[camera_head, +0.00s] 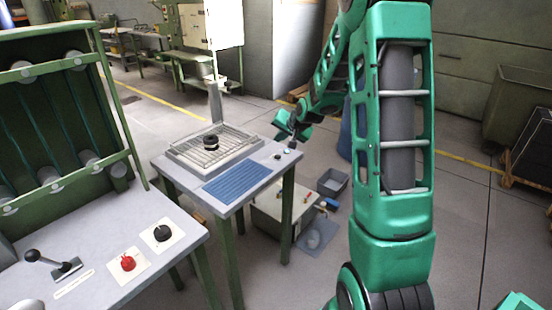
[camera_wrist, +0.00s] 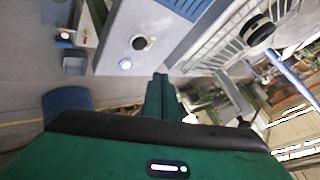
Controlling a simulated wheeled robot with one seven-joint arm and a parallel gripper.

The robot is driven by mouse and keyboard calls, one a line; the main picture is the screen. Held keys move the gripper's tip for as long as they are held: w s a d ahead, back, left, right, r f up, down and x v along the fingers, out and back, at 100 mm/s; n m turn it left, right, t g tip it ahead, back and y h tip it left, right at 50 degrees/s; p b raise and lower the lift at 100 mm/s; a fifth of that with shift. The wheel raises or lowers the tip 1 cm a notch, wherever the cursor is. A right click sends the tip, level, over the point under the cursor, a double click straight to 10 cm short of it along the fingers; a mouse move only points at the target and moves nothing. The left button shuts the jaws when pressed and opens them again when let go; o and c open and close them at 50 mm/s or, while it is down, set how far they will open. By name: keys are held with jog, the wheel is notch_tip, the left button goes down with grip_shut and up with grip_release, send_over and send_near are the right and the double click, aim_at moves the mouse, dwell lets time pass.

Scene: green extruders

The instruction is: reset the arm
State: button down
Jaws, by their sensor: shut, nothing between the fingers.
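My green arm rises on the right of the head view and bends over towards the small grey table (camera_head: 178,165). My gripper (camera_head: 292,135) is near the right corner of that table. In the wrist view my gripper (camera_wrist: 162,88) shows as green fingers close together, with nothing between them. The table's corner with a dark knob (camera_wrist: 139,43) and a light button (camera_wrist: 125,64) lies beyond the fingertips. I cannot tell the exact gap to the table.
The small table carries a wire rack (camera_head: 215,148) with a black round part (camera_head: 211,142) and a blue ribbed mat (camera_head: 237,180). A workbench with a lever (camera_head: 52,268) and red knob (camera_head: 127,263) stands front left. A grey bin (camera_head: 333,182) sits below.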

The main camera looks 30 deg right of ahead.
jog(key=shift+r, duration=0.15)
dwell(0.4)
jog(key=s+a+r+n+g, duration=0.1)
jog(key=s+a+r+g, duration=0.1)
jog(key=s, duration=1.3)
jog(key=s+a+r+n+g, duration=0.1)
jog(key=s+a+r+g, duration=0.1)
jog(key=s, duration=1.3)
jog(key=s+a+r+n+g, duration=0.1)
jog(key=s+a+g, duration=0.3)
jog(key=s, duration=1.1)
jog(key=shift+s+r+g+y, duration=0.15)
jog(key=shift+r+g+y, duration=0.25)
jog(key=shift+r+g, duration=0.25)
jog(key=shift+w+f, duration=0.2)
jog(key=shift+w, duration=0.45)
